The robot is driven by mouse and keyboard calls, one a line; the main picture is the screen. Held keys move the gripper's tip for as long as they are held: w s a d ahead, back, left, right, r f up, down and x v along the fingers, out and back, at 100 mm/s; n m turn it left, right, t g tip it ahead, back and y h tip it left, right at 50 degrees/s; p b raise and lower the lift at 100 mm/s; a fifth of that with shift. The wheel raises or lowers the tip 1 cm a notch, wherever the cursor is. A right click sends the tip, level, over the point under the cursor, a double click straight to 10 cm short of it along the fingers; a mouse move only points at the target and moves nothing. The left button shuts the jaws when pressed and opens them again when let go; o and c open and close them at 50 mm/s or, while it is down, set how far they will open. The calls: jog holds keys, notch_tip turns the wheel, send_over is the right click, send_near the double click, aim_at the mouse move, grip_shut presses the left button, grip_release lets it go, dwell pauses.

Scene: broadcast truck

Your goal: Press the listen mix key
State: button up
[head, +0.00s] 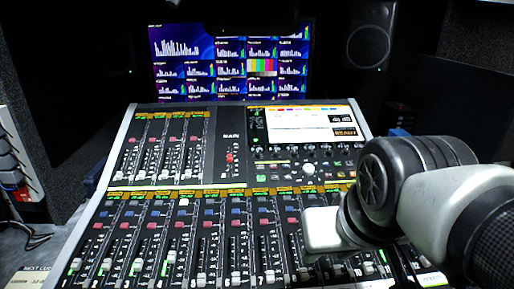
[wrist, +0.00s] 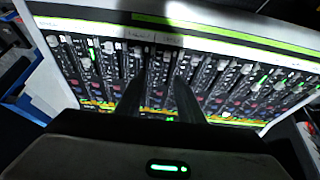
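The mixing console (head: 222,215) fills the middle of the head view, with rows of faders, red and blue keys and a small screen (head: 308,125). Small keys and knobs (head: 300,165) sit below that screen. I cannot read a listen mix label on any key. My arm reaches in from the right over the console's right part and hides some channel strips. My gripper (wrist: 164,80) shows in the wrist view as two dark fingers, apart and empty, over the fader strips. The fingertips' height above the surface is unclear, and they are not discernible in the head view.
A monitor wall (head: 230,62) with meters and colour bars stands behind the console. A dark speaker (head: 368,47) is at the back right. Grey stacked units (head: 10,155) and a cable are at the left. The console's left part is unobstructed.

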dwell(0.3)
grip_shut()
dwell(1.6)
